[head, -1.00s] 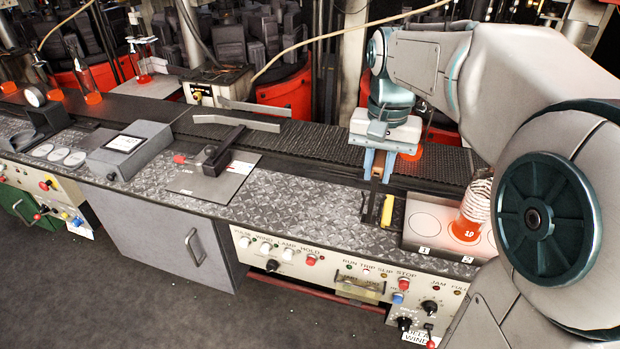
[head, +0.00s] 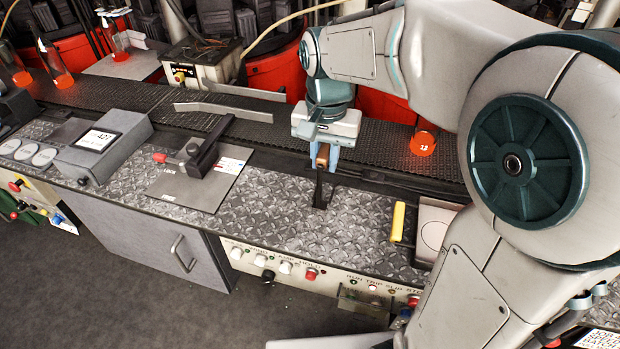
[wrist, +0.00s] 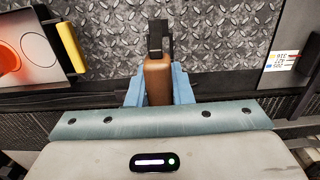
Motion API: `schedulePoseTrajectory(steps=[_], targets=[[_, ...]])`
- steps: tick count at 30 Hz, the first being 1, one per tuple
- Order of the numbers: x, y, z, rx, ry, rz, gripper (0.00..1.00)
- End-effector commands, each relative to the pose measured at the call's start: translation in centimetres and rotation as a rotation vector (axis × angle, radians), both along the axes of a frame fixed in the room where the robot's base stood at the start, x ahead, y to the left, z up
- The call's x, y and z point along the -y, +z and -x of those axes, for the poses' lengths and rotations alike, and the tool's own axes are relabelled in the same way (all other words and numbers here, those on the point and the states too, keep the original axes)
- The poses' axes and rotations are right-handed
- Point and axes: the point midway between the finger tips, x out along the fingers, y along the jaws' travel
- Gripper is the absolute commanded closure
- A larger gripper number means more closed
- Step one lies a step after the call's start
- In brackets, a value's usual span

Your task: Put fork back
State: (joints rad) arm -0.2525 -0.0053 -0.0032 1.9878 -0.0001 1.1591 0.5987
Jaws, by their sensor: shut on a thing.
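My gripper (head: 322,158) is shut on the fork, in the middle of the head view above the diamond-plate bench. The fork has a brown wooden handle (wrist: 158,82) between the blue fingers in the wrist view. Its black end (head: 322,192) points down towards the bench in the head view; I cannot tell whether it touches. The black end also shows at the top middle of the wrist view (wrist: 157,38).
A yellow bar (head: 398,221) lies right of the fork beside a pale plate (head: 436,214). A grey plate with a black lever (head: 203,158) is left. The conveyor (head: 270,135) runs behind, carrying a glowing orange piece (head: 423,142). Bare bench lies between.

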Motion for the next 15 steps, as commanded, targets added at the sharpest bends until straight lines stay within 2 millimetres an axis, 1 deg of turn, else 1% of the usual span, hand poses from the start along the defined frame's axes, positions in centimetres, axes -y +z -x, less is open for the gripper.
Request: schedulePoseTrajectory(steps=[1, 3, 6, 8, 15], targets=[[-0.9, -0.5, 0.2, -0.003, 0.005, 0.001, 1.00], [-1.8, -1.0, 0.3, -0.001, 0.002, 0.001, 1.00], [-2.6, -1.5, 0.4, 0.000, 0.002, 0.000, 1.00], [-2.8, -1.8, 0.5, -0.001, 0.002, 0.000, 1.00], [-2.8, -5.1, 0.5, -0.003, 0.001, 0.001, 1.00]])
